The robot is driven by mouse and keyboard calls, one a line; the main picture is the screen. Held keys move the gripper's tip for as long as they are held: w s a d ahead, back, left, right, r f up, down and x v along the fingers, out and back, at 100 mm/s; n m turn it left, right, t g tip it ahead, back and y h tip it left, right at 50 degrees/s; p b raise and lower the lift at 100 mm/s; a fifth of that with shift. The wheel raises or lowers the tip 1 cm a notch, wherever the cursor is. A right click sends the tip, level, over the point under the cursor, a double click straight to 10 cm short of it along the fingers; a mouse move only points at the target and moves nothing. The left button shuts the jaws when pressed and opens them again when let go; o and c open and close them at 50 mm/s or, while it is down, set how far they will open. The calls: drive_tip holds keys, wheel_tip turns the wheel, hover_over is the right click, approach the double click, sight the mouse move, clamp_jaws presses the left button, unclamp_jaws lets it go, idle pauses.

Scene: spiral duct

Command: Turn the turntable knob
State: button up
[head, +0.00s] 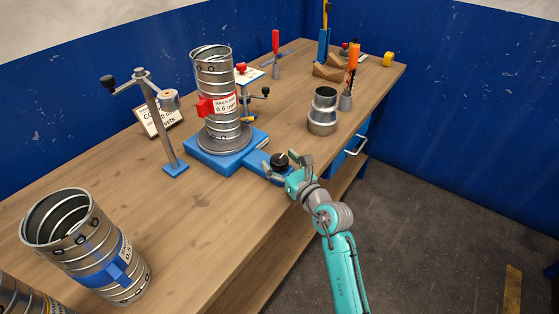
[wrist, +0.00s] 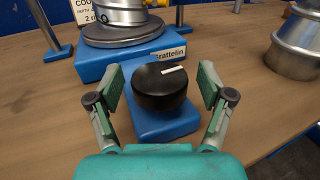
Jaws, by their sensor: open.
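The turntable knob (wrist: 162,87) is a black round knob with a white line on top, pointing to the right in the wrist view. It sits on a blue extension of the turntable base (wrist: 92,66). In the head view the knob (head: 279,160) is at the front right of the blue turntable (head: 205,158). A spiral duct (head: 213,75) with a red clamp stands upright on the turntable's grey disc. My gripper (wrist: 156,88) is open, with one finger on each side of the knob and a visible gap to it on both sides. It also shows in the head view (head: 285,165).
A steel reducer (head: 322,112) stands right of the turntable. A post with an arm (head: 160,125) stands on its left. A larger duct with a blue clamp (head: 88,250) is at the front left. Tools stand at the back. The bench's front edge runs below my gripper.

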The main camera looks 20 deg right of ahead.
drive_tip(key=shift+w, duration=0.1)
drive_tip(key=c, duration=1.2)
drive_tip(key=shift+n+y, duration=0.3)
drive_tip(key=shift+y, duration=0.3)
drive_tip(key=shift+d+r+n+g+y, duration=0.1)
drive_tip(key=shift+n+g+y, duration=0.95)
drive_tip(key=shift+y, duration=0.55)
drive_tip(key=n+g+y, duration=0.4)
drive_tip(key=n+y, duration=0.1)
drive_tip(key=shift+w, duration=0.1)
drive_tip(key=n+g+y, duration=0.1)
drive_tip(key=n+g, duration=0.1)
drive_tip(key=g, duration=0.1)
drive_tip(key=n+g+y, duration=0.2)
drive_tip(key=g, duration=0.1)
drive_tip(key=shift+n+g+y, duration=0.5)
drive_tip(key=shift+n+g, duration=1.25)
drive_tip(key=shift+g, duration=1.1)
drive_tip(key=shift+n+g, duration=0.3)
drive_tip(key=shift+g, duration=0.1)
